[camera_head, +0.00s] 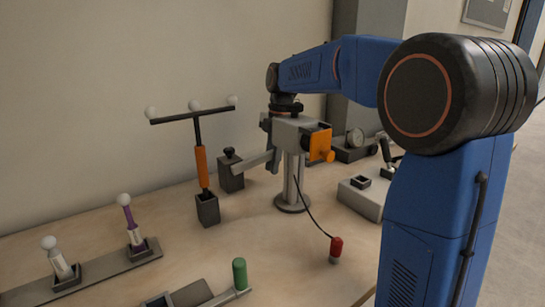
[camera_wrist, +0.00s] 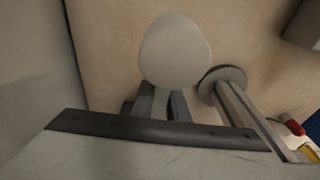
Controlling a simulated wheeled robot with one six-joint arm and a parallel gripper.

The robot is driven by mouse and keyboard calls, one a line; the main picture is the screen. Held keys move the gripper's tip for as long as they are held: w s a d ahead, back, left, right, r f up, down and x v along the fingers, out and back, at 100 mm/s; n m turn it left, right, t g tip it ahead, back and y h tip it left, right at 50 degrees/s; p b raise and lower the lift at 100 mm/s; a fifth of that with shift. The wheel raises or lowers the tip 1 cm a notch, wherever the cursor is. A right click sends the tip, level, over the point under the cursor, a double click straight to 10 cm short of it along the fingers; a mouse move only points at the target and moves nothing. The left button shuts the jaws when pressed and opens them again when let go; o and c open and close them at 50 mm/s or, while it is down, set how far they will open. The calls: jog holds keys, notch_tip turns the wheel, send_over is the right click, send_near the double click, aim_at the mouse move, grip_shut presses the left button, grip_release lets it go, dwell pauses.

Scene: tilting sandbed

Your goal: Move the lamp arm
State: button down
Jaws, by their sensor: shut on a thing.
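What looks like the lamp arm is a pale grey bar (camera_head: 252,162) sloping down to the left, beside a silver post (camera_head: 290,180) on a round base. My gripper (camera_head: 273,165) hangs under my wrist, left of the post, and is shut on the bar; my wrist hides part of the hold. In the wrist view, my dark gripper fingers (camera_wrist: 162,104) close at a pale rounded piece (camera_wrist: 175,50), apparently the bar's end. The post (camera_wrist: 240,105) stands just right of the fingers there.
An orange block (camera_head: 320,146) with a knob is close right of my wrist. A T-shaped stand (camera_head: 201,163) with white balls and a dark block (camera_head: 230,172) with a knob stand left. A green handle (camera_head: 239,273) is in front.

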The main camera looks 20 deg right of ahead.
jog(key=shift+a+f+y, duration=0.1)
jog(key=shift+f+y, duration=0.3)
jog(key=shift+f, duration=0.2)
jog(key=c, duration=1.7)
grip_release()
jog(key=v, duration=1.7)
jog(key=shift+w+r, duration=0.2)
